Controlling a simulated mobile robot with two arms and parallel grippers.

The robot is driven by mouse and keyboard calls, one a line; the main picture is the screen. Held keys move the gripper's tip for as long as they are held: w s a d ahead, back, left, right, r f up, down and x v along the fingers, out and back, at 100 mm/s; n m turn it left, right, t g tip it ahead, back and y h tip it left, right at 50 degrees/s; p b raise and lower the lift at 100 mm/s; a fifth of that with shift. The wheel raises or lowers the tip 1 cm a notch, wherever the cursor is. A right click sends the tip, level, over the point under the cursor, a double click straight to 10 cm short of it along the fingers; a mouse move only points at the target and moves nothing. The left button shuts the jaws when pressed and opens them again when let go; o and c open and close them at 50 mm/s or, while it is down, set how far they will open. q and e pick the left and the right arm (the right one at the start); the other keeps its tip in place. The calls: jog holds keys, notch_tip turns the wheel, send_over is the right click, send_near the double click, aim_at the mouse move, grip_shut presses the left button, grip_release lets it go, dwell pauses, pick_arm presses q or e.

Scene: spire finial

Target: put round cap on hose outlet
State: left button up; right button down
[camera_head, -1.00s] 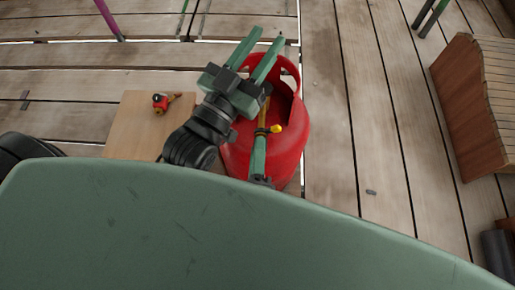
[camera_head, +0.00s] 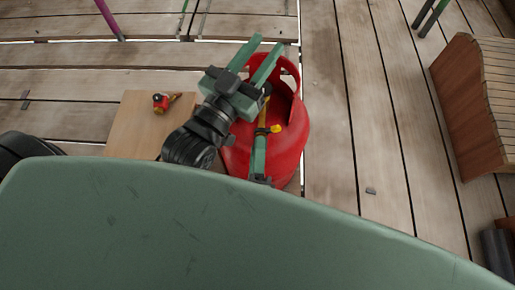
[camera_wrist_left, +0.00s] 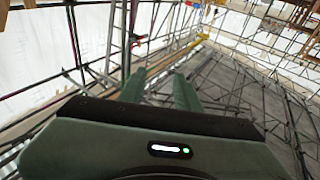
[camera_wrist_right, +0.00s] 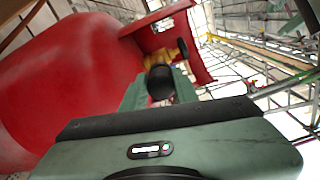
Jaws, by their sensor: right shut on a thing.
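The red gas cylinder (camera_head: 285,150) stands upright, with brass valve parts (camera_head: 264,110) inside its collar; these parts also show in the right wrist view (camera_wrist_right: 158,60). My right gripper (camera_head: 261,137) is beside the valve, shut on a round black cap (camera_wrist_right: 160,83). The cap is in line with the brass outlet; I cannot tell whether they touch. A yellow knob (camera_head: 276,128) shows beside the right fingertips. My left gripper (camera_head: 262,54) is open and empty above the cylinder's collar, its two green fingers apart. My left arm hides part of the collar and valve.
A wooden board (camera_head: 130,130) left of the cylinder carries a small red and brass fitting (camera_head: 160,102). A wooden crate-like box (camera_head: 470,110) stands at the right. The plank floor (camera_head: 345,110) between cylinder and box is mostly clear.

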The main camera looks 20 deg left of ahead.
jog(key=shift+w, duration=0.1)
pick_arm(q)
jog(key=shift+w+f, duration=0.1)
jog(key=shift+f, duration=0.2)
pick_arm(e)
jog(key=shift+w+a, duration=0.1)
jog(key=shift+w, duration=0.05)
pick_arm(q)
jog(key=shift+f, duration=0.1)
jog(key=shift+f+g, duration=0.2)
jog(key=shift+g, duration=0.2)
pick_arm(e)
jog(key=shift+w, duration=0.2)
jog(key=c, duration=1)
grip_release()
pick_arm(q)
jog(key=shift+f, duration=0.15)
pick_arm(e)
jog(key=shift+s, duration=0.15)
pick_arm(q)
notch_tip(320, 180, down, 7)
jog(key=s+a+g+y+p, duration=0.1)
jog(key=g+p, duration=0.1)
jog(key=g, duration=0.2)
jog(key=shift+a+y, duration=0.2)
jog(key=shift+y, duration=0.1)
pick_arm(e)
jog(key=v, duration=0.7)
jog(key=shift+s, duration=0.25)
